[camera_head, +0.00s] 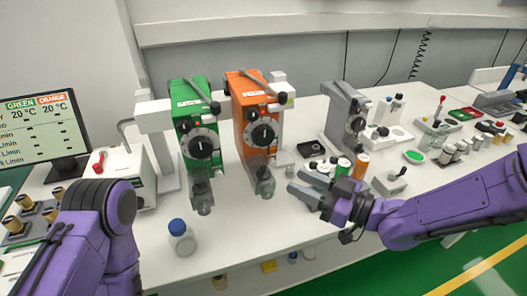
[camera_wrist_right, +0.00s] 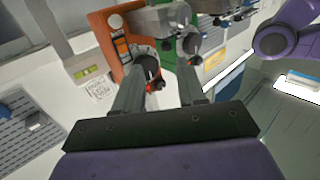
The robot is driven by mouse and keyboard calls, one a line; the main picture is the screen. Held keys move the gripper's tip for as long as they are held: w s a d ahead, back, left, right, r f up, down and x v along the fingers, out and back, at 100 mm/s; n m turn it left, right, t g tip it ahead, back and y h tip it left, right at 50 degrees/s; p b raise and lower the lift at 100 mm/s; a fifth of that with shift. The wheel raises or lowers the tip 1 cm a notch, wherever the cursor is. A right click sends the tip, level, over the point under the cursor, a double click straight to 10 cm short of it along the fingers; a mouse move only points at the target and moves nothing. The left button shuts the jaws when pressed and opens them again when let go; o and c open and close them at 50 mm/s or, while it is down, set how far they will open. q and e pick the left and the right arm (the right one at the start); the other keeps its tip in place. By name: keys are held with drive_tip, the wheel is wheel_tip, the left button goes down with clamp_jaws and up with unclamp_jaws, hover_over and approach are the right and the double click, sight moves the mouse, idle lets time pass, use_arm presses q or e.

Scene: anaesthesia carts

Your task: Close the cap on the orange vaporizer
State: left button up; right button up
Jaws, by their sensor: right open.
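The orange vaporizer (camera_head: 246,92) stands in the middle of the bench, with a black dial on its front and a clear filler part (camera_head: 263,180) at its lower front. I cannot make out how its cap sits. In the right wrist view its orange body (camera_wrist_right: 103,30) is tilted at upper left, with a dark knob beyond the fingers. My right gripper (camera_head: 297,188) is open and empty, just right of the filler part and apart from it. In the wrist view its two fingers (camera_wrist_right: 160,78) point toward the vaporizers. My left arm is at lower left; its gripper is out of view.
A green vaporizer (camera_head: 187,95) stands close left of the orange one, a grey one (camera_head: 341,103) to the right. Small bottles (camera_head: 361,165) stand behind my right gripper. A blue-capped bottle (camera_head: 181,238) stands at the front; bare bench (camera_head: 235,225) lies beside it.

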sight(267, 170)
drive_tip(key=p+x, duration=0.1)
drive_tip(key=x, duration=0.3)
drive_tip(key=p+x, duration=0.1)
drive_tip(key=x, duration=0.4)
drive_tip(key=shift+s+a+r, duration=0.2)
drive_tip(key=shift+s+a, duration=0.05)
drive_tip(key=shift+a, duration=0.1)
drive_tip(key=shift+w+a+p, duration=0.1)
drive_tip(key=shift+a+p, duration=0.1)
drive_tip(key=shift+p, duration=0.1)
use_arm(q)
drive_tip(key=r, duration=0.3)
drive_tip(key=shift+s, duration=0.4)
use_arm(e)
drive_tip(key=shift+a, duration=0.1)
use_arm(q)
drive_tip(key=shift+f, duration=0.1)
use_arm(e)
clamp_jaws()
